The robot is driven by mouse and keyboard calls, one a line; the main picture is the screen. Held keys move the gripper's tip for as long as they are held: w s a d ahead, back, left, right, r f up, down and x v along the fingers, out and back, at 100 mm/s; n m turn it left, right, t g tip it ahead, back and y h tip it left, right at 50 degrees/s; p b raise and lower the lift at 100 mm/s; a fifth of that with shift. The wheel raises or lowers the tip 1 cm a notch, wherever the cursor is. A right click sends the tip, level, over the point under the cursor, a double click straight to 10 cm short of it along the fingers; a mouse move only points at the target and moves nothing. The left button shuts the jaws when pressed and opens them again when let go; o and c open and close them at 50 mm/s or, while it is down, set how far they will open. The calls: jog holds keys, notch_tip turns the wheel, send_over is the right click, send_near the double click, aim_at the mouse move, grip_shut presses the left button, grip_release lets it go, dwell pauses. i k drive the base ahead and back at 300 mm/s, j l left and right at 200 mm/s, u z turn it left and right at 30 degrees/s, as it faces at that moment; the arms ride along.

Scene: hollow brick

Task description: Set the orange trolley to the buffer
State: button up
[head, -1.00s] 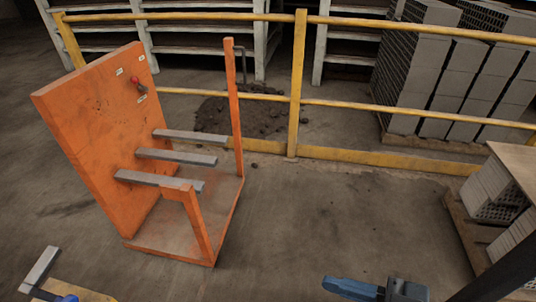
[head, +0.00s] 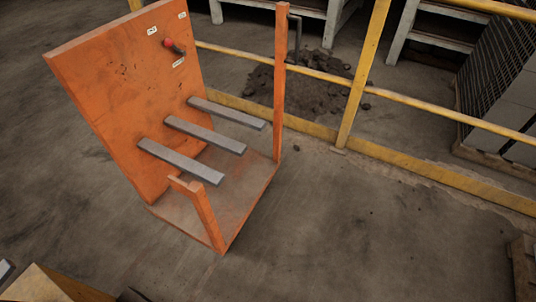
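The orange trolley (head: 120,90) stands on the concrete floor left of centre, with a tall upright panel, a low deck (head: 235,200) and two posts. A small lever (head: 170,44) with a red part sits near the panel's upper right corner and slants down to the right. Three small white labels surround it: upper left (head: 152,30), upper right (head: 182,15) and below right (head: 178,62). Their writing is too small to read, so I cannot tell which says buffer. Three grey bars (head: 205,134) stick out from the panel over the deck. My gripper is not in view.
A yellow railing (head: 365,75) runs behind the trolley and to the right. Dark rubble (head: 300,85) lies beyond it, near pale shelving (head: 400,30). A wooden corner (head: 45,285) shows at bottom left. The floor right of the trolley is clear.

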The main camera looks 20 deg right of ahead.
aim_at(146, 103)
jog(key=i+z, duration=0.15)
jog(key=i, duration=0.45)
jog(key=i+j+z, duration=0.1)
jog(key=i, duration=0.45)
